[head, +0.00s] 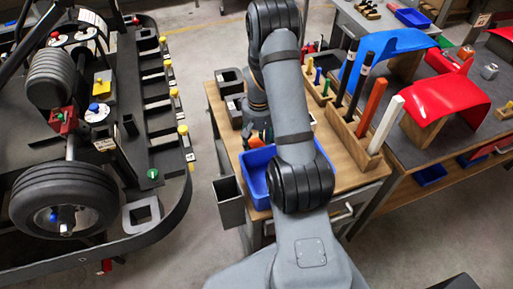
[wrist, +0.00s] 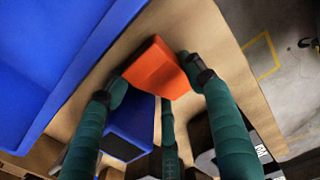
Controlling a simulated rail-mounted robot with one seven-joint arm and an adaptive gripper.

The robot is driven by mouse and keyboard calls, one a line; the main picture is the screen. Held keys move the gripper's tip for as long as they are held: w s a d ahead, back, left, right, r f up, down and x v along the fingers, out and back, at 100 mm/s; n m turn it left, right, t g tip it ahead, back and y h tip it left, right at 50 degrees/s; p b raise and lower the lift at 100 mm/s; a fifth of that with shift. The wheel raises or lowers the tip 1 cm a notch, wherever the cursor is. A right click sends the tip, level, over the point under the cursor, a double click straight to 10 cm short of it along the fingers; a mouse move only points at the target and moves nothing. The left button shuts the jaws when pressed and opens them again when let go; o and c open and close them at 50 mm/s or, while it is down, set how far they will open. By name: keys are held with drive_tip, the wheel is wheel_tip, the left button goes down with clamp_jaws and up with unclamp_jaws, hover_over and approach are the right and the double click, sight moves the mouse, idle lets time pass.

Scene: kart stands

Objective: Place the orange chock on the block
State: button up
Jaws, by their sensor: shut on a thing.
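My gripper (wrist: 155,78) has teal fingers and is shut on the orange chock (wrist: 158,68), which sits between the fingertips in the wrist view. In the head view my gripper (head: 259,137) is low over the wooden bench, just behind the blue bin, mostly hidden by my arm. A blue piece with a dark face (wrist: 132,122) shows below the chock, partly behind the left finger. I cannot tell whether it is the block, or whether the chock touches anything.
The blue bin (head: 256,190) stands at the bench's front; its wall fills the wrist view's left (wrist: 50,60). A wooden rack (head: 350,140) holds upright bars at the right. Dark square holders (head: 229,80) stand at the back left. The kart (head: 65,185) is further left.

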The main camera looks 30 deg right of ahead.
drive_tip(key=shift+c, duration=0.9)
